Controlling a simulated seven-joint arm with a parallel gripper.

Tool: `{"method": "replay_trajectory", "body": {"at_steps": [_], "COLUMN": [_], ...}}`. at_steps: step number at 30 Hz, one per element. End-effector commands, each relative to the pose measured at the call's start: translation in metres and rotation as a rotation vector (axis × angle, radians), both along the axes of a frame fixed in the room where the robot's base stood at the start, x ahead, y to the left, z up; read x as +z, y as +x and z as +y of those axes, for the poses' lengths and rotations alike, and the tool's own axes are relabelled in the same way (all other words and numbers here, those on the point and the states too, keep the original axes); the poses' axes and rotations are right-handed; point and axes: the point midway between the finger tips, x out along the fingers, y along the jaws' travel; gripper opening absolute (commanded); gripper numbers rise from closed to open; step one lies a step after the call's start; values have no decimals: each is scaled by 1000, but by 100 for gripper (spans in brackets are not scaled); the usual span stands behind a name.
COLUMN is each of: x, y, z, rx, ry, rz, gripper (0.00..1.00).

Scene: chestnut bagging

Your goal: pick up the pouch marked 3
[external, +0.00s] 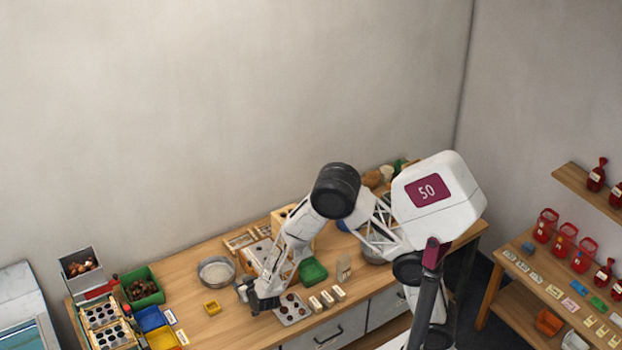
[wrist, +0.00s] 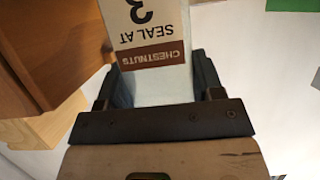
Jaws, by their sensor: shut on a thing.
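The pouch marked 3 (wrist: 150,48) is white with a brown band reading "CHESTNUTS" and the words "SEAL AT 3", upside down in the wrist view. It sits between the two dark fingers of my gripper (wrist: 158,86), which is shut on it. The pouch's far end runs out of the top of the wrist view. I cannot make out the held pouch there.
Several small pale labelled items (external: 326,298) lie right of the tray. Close wooden surfaces (wrist: 40,50) fill the wrist view's left side.

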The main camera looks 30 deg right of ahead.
Motion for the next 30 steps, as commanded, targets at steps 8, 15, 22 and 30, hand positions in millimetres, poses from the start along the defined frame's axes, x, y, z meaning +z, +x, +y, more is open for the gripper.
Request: {"method": "replay_trajectory", "body": {"at_steps": [8,15,22,30], "x": [20,53,95,142], "y": [0,0,0,0], "z": [0,0,0,0], "rx": [0,0,-1,-1], "ry": [1,3,3,3], "rz": [-3,-3,-3,-2], "gripper": [27,27,27,27]}}
